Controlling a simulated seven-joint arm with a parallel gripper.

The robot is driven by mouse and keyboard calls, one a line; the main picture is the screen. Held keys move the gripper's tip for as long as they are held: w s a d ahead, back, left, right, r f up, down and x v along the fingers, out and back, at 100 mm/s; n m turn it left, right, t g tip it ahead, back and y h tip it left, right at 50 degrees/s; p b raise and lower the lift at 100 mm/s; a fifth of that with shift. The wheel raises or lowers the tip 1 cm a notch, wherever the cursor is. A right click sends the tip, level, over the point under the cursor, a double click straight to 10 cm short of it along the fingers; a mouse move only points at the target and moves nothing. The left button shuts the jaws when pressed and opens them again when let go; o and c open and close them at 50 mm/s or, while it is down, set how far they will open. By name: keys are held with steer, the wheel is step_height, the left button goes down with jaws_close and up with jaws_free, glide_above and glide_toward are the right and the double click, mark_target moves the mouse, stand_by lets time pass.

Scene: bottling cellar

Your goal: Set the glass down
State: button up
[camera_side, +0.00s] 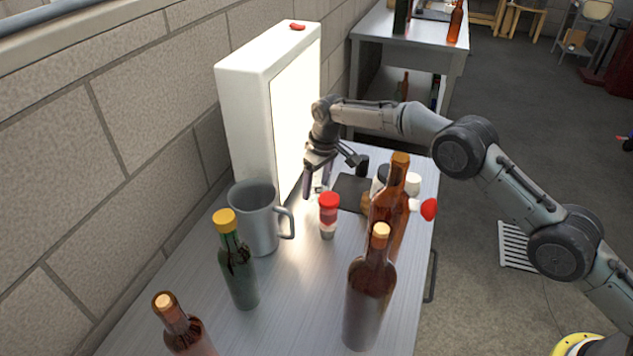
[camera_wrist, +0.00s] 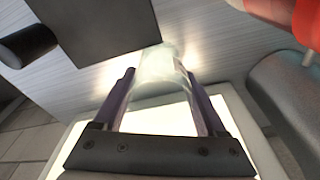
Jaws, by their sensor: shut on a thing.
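The glass (camera_wrist: 162,66) is clear and shows between the two dark fingers in the wrist view. My gripper (camera_wrist: 160,78) is shut on it, with one finger on each side. In the side view my gripper (camera_side: 318,188) points down over the metal table (camera_side: 290,290), in front of the lit panel. There the glass is very hard to make out at the fingertips. I cannot tell whether its base touches the table.
A white light box (camera_side: 252,100) stands behind my gripper. A grey mug (camera_side: 258,225), a red-capped shaker (camera_side: 328,215) and a dark plate (camera_side: 353,190) are close by. Several bottles, including a green one (camera_side: 238,270) and a brown one (camera_side: 368,300), stand nearer the camera.

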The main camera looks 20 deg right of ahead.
steer(key=shift+f, duration=0.15)
steer(key=o, duration=1.5)
steer(key=r, duration=0.4)
steer(key=s+r, duration=0.1)
steer(key=r, duration=0.7)
steer(key=shift+s+d+r, duration=0.3)
steer(key=shift+d+r, duration=0.05)
steer(key=shift+r, duration=0.1)
